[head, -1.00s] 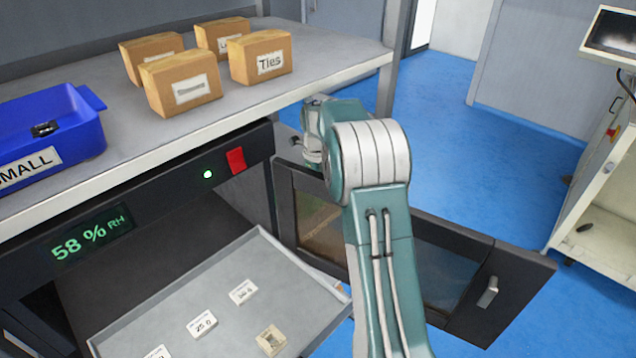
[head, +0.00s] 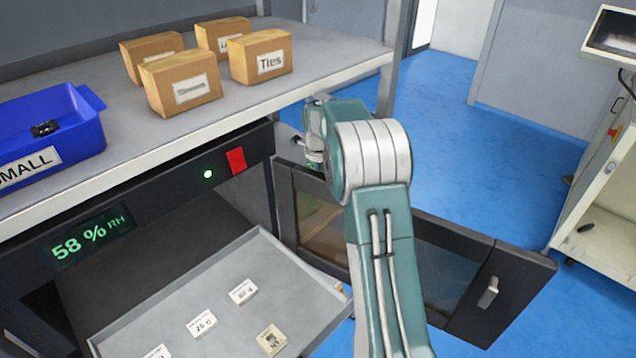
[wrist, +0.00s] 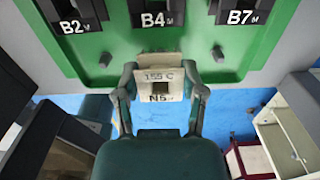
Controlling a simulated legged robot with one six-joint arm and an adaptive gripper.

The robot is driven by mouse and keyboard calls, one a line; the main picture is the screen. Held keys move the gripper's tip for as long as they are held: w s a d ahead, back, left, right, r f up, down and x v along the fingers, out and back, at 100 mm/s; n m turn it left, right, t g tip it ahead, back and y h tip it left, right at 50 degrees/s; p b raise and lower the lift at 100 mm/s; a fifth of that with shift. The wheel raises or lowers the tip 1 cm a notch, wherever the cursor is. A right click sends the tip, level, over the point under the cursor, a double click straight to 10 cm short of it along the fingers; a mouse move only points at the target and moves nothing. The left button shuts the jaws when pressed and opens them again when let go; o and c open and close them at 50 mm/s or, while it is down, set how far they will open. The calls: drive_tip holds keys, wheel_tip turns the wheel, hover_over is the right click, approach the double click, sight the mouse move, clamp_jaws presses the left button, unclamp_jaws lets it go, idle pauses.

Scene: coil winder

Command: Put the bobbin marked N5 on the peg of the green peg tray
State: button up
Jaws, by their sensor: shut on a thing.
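My gripper (wrist: 161,92) is shut on a pale bobbin marked N5 (wrist: 170,74) in the wrist view. The bobbin also reads "155 C" and has a dark square hole. It sits between the two fingers, in front of the lower edge of a green tray (wrist: 185,46).
The head view shows an open grey drawer (head: 130,318) with several small labelled pieces. An open dark door (head: 510,280) stands beside it. Cardboard boxes (head: 180,85) and a blue bin (head: 85,140) are on the shelf above. A pale cart (head: 595,235) stands right, with clear blue floor between.

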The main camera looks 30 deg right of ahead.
drive_tip(key=shift+f, duration=1.05)
drive_tip(key=o, duration=0.8)
